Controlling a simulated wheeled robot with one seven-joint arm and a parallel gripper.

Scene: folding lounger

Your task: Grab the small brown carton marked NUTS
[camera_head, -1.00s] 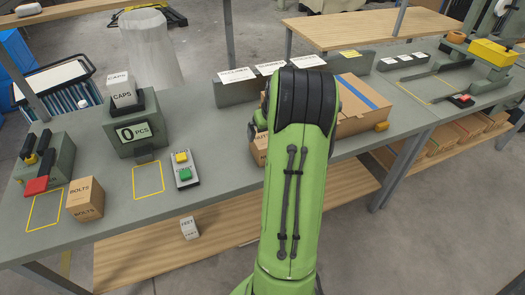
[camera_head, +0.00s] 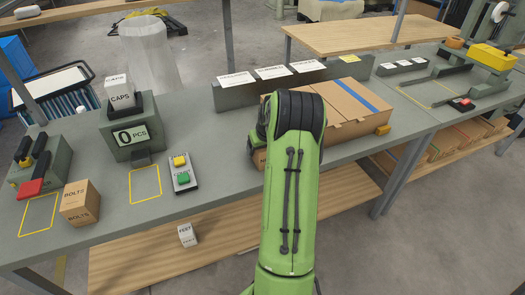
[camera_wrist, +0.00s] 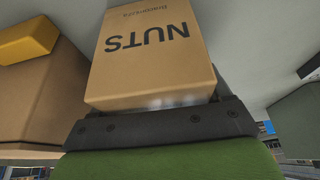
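The brown NUTS carton (camera_wrist: 150,55) fills the middle of the wrist view, its lettering upside down. In the head view only a sliver of a brown carton (camera_head: 259,158) shows at the left side of my arm, on the grey bench. My gripper (camera_wrist: 160,122) shows in the wrist view as a dark bar with screws on a green body, right up against the carton's near edge. Dark parts of it show at both sides of the carton. The fingertips are hidden, so I cannot tell whether they are closed on it.
A large brown box (camera_head: 345,105) with a blue stripe stands close beside the carton. A BOLTS carton (camera_head: 80,203), a CAPS carton (camera_head: 120,95) on a counter stand and a button box (camera_head: 183,174) are to the left. A small white carton (camera_head: 187,235) lies on the lower shelf.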

